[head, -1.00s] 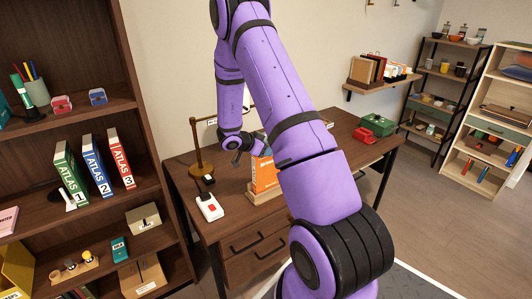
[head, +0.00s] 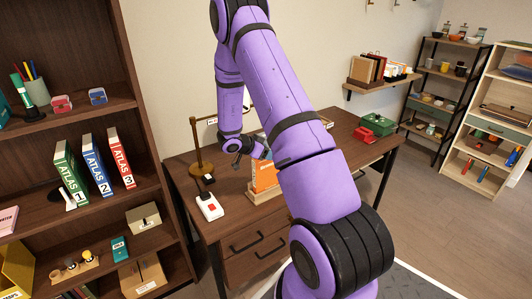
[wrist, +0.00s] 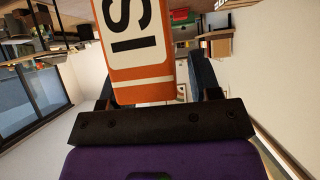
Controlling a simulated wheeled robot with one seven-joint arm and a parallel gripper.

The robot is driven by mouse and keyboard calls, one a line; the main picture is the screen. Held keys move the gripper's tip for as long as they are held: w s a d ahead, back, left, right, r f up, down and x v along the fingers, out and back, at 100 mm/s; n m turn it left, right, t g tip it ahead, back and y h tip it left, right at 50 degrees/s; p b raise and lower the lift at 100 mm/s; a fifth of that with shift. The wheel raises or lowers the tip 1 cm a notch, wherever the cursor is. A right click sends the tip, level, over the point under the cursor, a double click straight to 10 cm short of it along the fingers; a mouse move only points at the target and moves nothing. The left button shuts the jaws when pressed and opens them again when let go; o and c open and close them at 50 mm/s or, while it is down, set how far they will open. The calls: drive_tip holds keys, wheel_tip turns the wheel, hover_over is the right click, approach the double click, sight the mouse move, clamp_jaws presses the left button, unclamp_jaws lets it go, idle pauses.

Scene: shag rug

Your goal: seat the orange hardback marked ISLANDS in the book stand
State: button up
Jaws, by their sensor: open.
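The orange hardback (head: 264,176) stands upright in the wooden book stand (head: 262,193) on the desk, partly hidden behind my arm in the head view. In the wrist view its orange and white cover (wrist: 140,75) shows large, with the letters "IS" visible and the rest cut off by the top edge. In the wrist view the fingers of my gripper (wrist: 158,85) are spread, with the book covering part of the left one.
A white box with a red top (head: 209,207) is on the desk left of the stand. A green item (head: 377,125) and red item (head: 364,135) lie at the desk's right. A bookcase (head: 128,100) stands at left.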

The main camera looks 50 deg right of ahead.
drive_tip(key=w+a+r+n+t+y, duration=0.35)
drive_tip(key=a+r+t, duration=0.25)
drive_tip(key=a+r, duration=0.65)
drive_tip(key=w+a+r+n+t+y, duration=0.3)
drive_tip(key=w+a+r+n+t, duration=0.3)
drive_tip(key=a+r, duration=0.7)
drive_tip(key=s+a+r+n+y, duration=0.35)
drive_tip(key=s+a+r, duration=0.2)
drive_tip(key=s, duration=0.45)
drive_tip(key=s+a+r+n+y, duration=0.3)
drive_tip(key=s+a+r+n, duration=0.3)
drive_tip(key=s, duration=0.4)
drive_tip(key=s+d+f+n+g+h, duration=0.1)
drive_tip(key=s+d+g+h, duration=0.1)
drive_tip(key=s, duration=1.3)
drive_tip(key=shift+s+d+n+g, duration=0.35)
drive_tip(key=shift+d+g, duration=0.25)
drive_tip(key=shift+g, duration=0.4)
drive_tip(key=shift+w, duration=0.1)
